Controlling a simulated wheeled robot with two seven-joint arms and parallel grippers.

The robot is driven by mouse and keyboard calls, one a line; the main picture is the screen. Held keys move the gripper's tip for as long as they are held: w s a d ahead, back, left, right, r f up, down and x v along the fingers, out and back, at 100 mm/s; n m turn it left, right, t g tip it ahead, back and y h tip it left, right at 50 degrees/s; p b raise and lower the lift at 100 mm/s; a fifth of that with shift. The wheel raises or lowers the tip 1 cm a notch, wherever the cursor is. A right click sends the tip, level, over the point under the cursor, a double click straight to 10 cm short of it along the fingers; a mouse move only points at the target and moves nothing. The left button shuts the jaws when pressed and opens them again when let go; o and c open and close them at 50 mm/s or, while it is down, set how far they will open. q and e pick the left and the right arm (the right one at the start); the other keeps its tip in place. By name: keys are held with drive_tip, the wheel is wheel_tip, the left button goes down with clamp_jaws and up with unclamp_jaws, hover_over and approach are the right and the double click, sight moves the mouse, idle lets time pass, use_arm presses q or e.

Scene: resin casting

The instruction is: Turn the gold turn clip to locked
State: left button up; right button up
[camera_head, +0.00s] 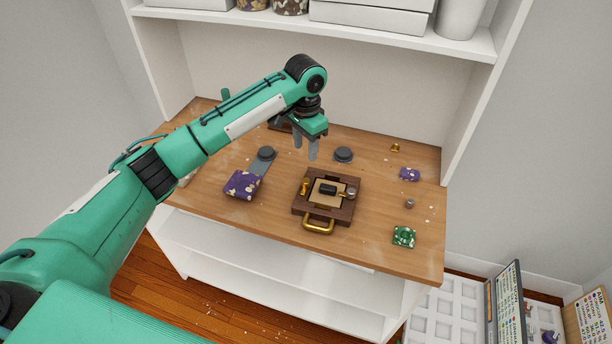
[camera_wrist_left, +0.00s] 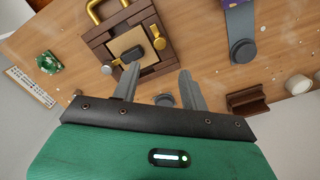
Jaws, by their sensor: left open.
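A dark brown wooden frame (camera_head: 302,206) with a gold handle (camera_head: 318,228) lies on the worktop; it also shows in the left wrist view (camera_wrist_left: 97,42). I cannot tell which way the clip is turned. My left gripper (camera_head: 306,150) is open and empty above the worktop, behind the frame; its fingers show in the wrist view (camera_wrist_left: 157,75). My right gripper is out of view.
A purple patterned block (camera_head: 242,185) lies left of the frame, by a grey round-ended piece (camera_head: 266,154). A grey disc (camera_head: 343,154) lies behind the frame. A green piece (camera_head: 404,236) and a small purple piece (camera_head: 410,174) lie right. A shelf (camera_head: 330,30) overhangs the back.

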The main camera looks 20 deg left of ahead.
sight(305, 181)
use_arm(q)
wheel_tip(305, 181, down, 12)
drive_tip(key=shift+f+p, duration=0.1)
drive_tip(key=shift+p, duration=0.55)
clamp_jaws()
